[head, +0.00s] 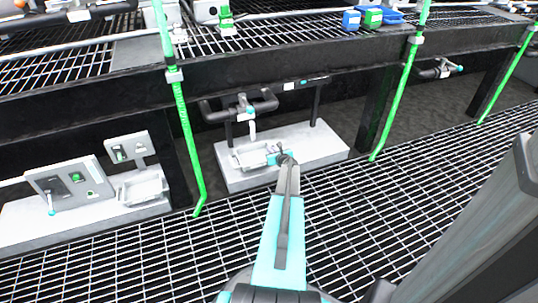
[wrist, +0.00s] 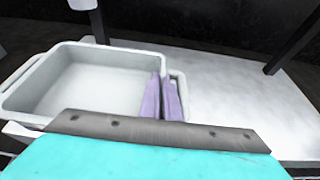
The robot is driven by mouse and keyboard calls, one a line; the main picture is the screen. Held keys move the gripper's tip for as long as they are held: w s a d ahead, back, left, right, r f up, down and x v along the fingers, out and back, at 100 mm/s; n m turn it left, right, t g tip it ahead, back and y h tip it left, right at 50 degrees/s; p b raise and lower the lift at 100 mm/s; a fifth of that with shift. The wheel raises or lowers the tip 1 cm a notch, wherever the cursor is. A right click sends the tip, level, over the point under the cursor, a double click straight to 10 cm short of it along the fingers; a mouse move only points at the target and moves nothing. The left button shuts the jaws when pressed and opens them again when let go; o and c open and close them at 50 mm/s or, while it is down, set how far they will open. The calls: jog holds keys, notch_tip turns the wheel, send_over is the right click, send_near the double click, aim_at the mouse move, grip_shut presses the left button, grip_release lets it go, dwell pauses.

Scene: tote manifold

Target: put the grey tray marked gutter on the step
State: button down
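A pale grey tray (head: 250,157) stands under a dark pipe fitting on a white slab (head: 318,142). In the wrist view the tray (wrist: 85,85) is empty and fills the left side. No marking on it is readable. My gripper (head: 284,157) is at the tray's right end. In the wrist view its two purple fingers (wrist: 162,97) are close together, one on each side of the tray's right wall, and appear shut on it. A second pale tray (head: 144,188) sits on another white slab at the left. I cannot tell which surface is called the step.
A dark pipe fitting (head: 240,108) with a spout hangs over the tray. Green upright poles (head: 187,140) and (head: 396,105) flank this bay. A black beam (head: 270,78) runs above. Grey panels (head: 70,183) stand at the left. The slab right of the gripper is bare.

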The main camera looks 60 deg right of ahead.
jog(key=shift+w+d, duration=0.35)
jog(key=shift+w, duration=0.15)
jog(key=shift+w+d+f, duration=0.15)
jog(key=shift+w+d, duration=0.15)
jog(key=shift+w, duration=0.1)
jog(key=shift+w+f+b, duration=0.15)
jog(key=shift+f+b, duration=1.2)
jog(key=shift+f, duration=0.4)
jog(key=shift+f, duration=0.15)
jog(key=c, duration=2)
grip_release()
